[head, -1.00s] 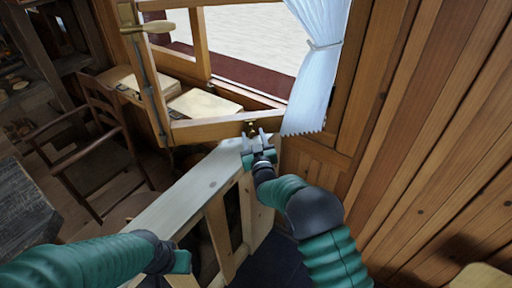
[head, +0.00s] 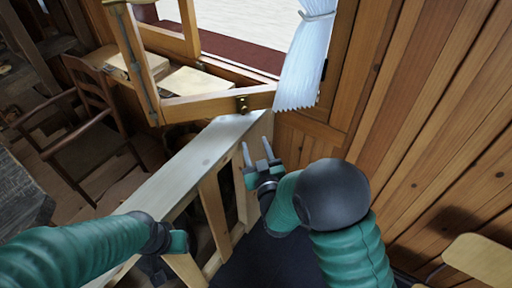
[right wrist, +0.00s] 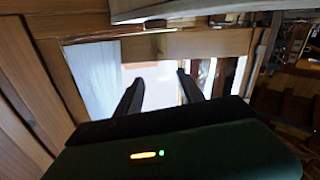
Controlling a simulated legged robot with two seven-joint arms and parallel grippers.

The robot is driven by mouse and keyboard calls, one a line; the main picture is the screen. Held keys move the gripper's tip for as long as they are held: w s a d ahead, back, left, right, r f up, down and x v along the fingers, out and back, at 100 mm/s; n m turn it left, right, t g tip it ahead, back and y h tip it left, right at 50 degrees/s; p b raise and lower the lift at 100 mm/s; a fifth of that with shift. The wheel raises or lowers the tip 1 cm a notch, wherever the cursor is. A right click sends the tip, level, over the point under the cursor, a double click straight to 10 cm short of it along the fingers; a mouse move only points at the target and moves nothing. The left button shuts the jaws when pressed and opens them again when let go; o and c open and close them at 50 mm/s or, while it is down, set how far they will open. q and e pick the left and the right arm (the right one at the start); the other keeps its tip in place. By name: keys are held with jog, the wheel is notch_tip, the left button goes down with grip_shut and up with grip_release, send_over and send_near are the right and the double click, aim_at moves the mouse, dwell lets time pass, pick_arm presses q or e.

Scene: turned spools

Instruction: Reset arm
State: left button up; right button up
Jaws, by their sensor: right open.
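My right gripper (head: 257,150) is open and empty in the head view, just right of the wooden railing's top end. Its two fingers point up and are apart. In the right wrist view the two dark fingers (right wrist: 160,88) are spread with nothing between them. My left arm comes in from the lower left of the head view, and its end lies over the lower part of the railing. The left fingers do not show clearly.
A pale wooden railing (head: 196,152) runs diagonally through the middle. An open window sash (head: 215,105) and a white-blue curtain (head: 303,65) are beyond the right gripper. Plank wall (head: 430,130) stands right. A wooden chair (head: 90,140) stands left.

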jog(key=s+d+f+m+g+h, duration=0.2)
jog(key=s+d+f+g, duration=0.5)
jog(key=s+d+g, duration=0.3)
jog(key=s+d+f+m+g, duration=0.1)
jog(key=s+d+g, duration=0.1)
jog(key=s, duration=0.6)
jog(key=s+d+f+g+h, duration=0.1)
jog(key=s+d+g, duration=0.2)
jog(key=s, duration=0.5)
jog(key=shift+d+m, duration=0.4)
jog(key=shift+d, duration=0.35)
jog(key=shift+d, duration=0.15)
